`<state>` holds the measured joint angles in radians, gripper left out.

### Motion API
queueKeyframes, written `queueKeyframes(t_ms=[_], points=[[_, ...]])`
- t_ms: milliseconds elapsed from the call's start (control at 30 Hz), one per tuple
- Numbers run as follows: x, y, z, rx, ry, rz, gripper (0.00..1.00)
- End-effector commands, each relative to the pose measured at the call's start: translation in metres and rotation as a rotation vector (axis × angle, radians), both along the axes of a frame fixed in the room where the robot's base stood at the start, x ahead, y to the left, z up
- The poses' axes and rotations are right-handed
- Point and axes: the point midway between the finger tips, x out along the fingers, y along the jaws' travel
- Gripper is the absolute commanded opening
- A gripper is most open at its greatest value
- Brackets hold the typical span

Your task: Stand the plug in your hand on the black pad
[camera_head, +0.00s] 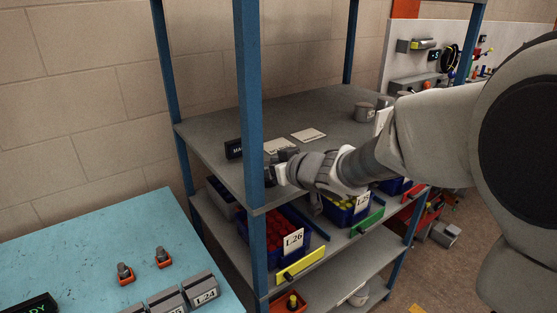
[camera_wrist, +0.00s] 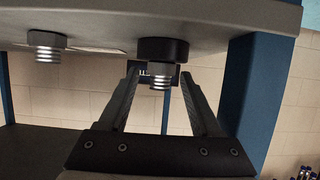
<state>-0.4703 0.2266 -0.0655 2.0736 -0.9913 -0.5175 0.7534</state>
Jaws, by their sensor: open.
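My gripper (camera_head: 274,170) is at the front left corner of the upper grey shelf. In the wrist view, which looks upside down, its two fingers (camera_wrist: 159,76) are spread with a gap on either side of a silver ribbed plug (camera_wrist: 160,80). The plug's ribbed end points away from the shelf surface. At its base is a wide black round piece (camera_wrist: 163,49) against the shelf; I cannot tell whether this is the pad or part of the plug. In the head view my gripper hides this spot.
A second silver ribbed piece (camera_wrist: 46,52) with a grey base stands beside it. A black sign (camera_head: 234,149) and pale cards (camera_head: 309,135) lie on the shelf (camera_head: 215,125). The blue post (camera_head: 249,100) is close to my gripper. Orange-based plugs (camera_head: 164,258) stand on the teal table.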

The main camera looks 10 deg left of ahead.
Motion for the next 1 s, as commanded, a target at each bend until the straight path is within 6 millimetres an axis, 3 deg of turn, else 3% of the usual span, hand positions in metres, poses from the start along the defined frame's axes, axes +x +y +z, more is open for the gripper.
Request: queueKeyframes(t_ms=[167, 700, 1000], points=[[-0.002, -0.003, 0.006, 0.000, -0.002, -0.001, 0.65], [-0.059, -0.070, 0.044, 0.001, -0.001, -0.001, 0.65], [-0.068, -0.092, 0.054, -0.008, -0.012, -0.035, 0.65]])
